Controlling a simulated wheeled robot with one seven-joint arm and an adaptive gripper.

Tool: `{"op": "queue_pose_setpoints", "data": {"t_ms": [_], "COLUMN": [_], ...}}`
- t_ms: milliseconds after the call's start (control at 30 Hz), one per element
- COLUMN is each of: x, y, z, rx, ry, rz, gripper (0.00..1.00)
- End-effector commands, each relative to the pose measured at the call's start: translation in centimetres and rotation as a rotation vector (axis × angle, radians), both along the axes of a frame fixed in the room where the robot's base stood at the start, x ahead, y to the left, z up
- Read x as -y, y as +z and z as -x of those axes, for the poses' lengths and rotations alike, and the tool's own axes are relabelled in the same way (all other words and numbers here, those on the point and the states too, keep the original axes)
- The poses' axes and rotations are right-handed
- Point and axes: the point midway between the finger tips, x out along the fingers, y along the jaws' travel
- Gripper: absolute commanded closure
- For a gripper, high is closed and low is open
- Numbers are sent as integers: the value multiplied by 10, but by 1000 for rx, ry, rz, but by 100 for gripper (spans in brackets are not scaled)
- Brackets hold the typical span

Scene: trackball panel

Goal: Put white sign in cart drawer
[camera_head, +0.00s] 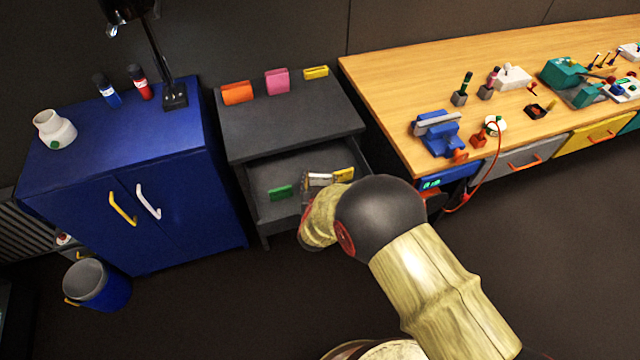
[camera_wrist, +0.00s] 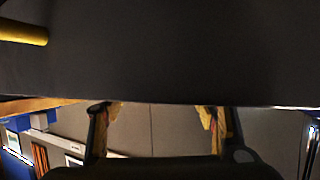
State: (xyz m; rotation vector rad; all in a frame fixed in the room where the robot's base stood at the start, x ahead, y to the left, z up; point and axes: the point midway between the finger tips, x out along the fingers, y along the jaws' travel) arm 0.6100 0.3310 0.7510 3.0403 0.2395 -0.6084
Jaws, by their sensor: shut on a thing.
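The white sign (camera_head: 320,180) shows at my gripper (camera_head: 314,188) in the head view, over the open cart drawer (camera_head: 262,176). My gripper is shut on it, and the wrist partly hides both. I cannot tell whether the sign touches the drawer floor. In the wrist view the two fingers of my gripper (camera_wrist: 160,130) stand apart, with a dark surface above them; the sign is not clear there. The dark grey cart (camera_head: 290,122) stands between the blue cabinet and the wooden bench.
A green sign (camera_head: 280,192) and a yellow sign (camera_head: 343,174) are at the drawer, either side of the white one. Orange (camera_head: 237,93), pink (camera_head: 277,82) and yellow signs stand on the cart top. The blue cabinet (camera_head: 130,170) is left, the bench (camera_head: 400,85) right.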

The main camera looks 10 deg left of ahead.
Motion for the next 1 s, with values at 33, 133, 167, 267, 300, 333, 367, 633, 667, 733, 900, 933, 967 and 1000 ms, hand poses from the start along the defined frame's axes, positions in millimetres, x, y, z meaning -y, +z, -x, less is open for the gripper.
{"op": "queue_pose_setpoints", "data": {"t_ms": [33, 133, 167, 267, 300, 333, 367, 633, 667, 733, 900, 933, 967, 1000], "x": [0, -1, -1, -1, 0, 0, 0, 0, 0, 0, 0, 0, 0, 0], "y": [-11, -12, -11, -10, -10, -10, -11, -14, -14, -14, -14, -14, -14, -14], "z": [0, -1, -1, -1, -1, -1, -1, 0, 0, 0, 0, 0, 0, 0], "rx": [1, 3, 3, 3, 3, 2, 2, 2, 2, 2, 2, 2, 2, 2], "ry": [0, 0, 0, 1, 1, 0, 0, 0, 0, 0, 0, 0, 0, 0], "rz": [0, -1, -1, -2, -2, -1, -1, -1, -1, -1, -1, -1, -1, -1], "gripper": [59, 59, 59, 59, 59, 59, 59, 33, 31, 27, 23, 23, 23, 23]}}
